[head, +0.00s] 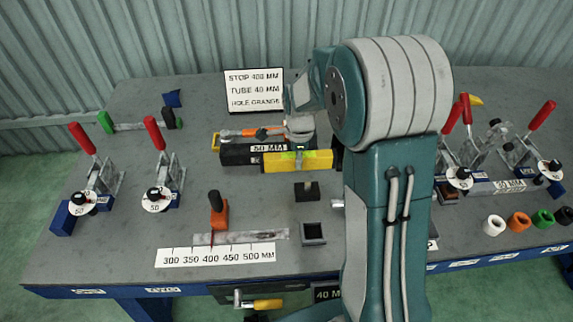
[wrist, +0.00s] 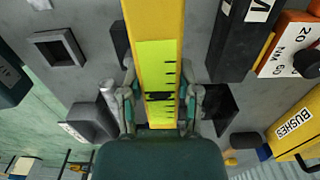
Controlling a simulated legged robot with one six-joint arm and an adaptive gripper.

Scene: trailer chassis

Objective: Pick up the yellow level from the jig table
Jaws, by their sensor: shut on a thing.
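My gripper (wrist: 160,95) is shut on the level, one finger against each side. In the head view my arm covers the area right of the level, and the gripper is largely hidden behind it. I cannot tell whether the level touches the table.
Small black square sockets (head: 313,233) stand in front. Red-handled clamps (head: 160,170) stand at both sides. A sign (head: 254,91) stands behind. The table's left front is mostly clear.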

